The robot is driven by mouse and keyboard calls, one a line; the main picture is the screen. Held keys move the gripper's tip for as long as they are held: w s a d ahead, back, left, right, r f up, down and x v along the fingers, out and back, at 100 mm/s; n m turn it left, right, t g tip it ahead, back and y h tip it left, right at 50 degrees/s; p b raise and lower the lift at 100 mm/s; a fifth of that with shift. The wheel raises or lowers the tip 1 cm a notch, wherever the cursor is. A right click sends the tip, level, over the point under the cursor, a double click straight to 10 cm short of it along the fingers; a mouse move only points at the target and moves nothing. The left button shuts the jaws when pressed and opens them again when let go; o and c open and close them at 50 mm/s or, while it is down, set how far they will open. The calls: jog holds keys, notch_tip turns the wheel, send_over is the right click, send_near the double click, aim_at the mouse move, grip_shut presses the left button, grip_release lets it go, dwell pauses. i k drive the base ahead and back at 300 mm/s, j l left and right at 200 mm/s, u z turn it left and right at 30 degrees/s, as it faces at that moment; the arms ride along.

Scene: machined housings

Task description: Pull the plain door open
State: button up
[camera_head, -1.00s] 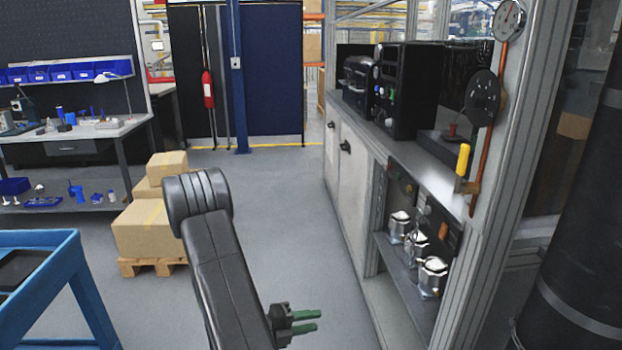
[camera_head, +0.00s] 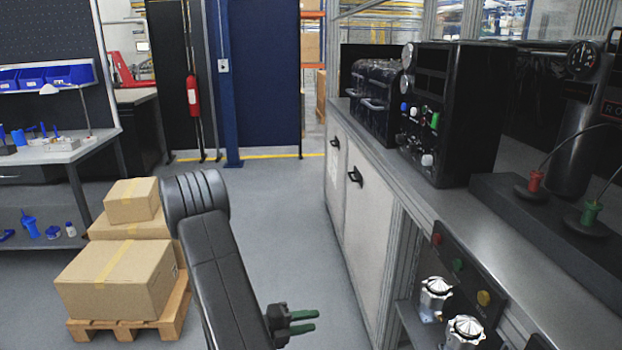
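Two light doors sit side by side in the front of the long cabinet on the right, both apparently shut. The nearer door (camera_head: 371,220) looks plain and has a black handle (camera_head: 355,177) near its far upper edge. The farther door (camera_head: 336,185) has a dark handle (camera_head: 335,142) and seems to carry faint markings, too small to read. My gripper (camera_head: 314,321) is low in the middle of the view, with its two green fingers apart and nothing between them.
Cartons (camera_head: 128,275) on a wooden pallet (camera_head: 128,330) stand at the left, beside my arm. The cabinet worktop (camera_head: 455,205) holds black equipment (camera_head: 450,110). Metal-capped fittings (camera_head: 435,297) sit on an open lower shelf. Grey floor (camera_head: 275,215) is clear between pallet and cabinet.

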aim_at(368, 203)
jog(key=i, duration=1.7)
jog(key=i+z, duration=0.15)
jog(key=i, duration=0.35)
jog(key=i+j+z, duration=0.1)
jog(key=i, duration=0.4)
jog(key=i+j+z, duration=0.15)
jog(key=i, duration=0.35)
jog(key=z, duration=0.15)
jog(key=i+j, duration=0.05)
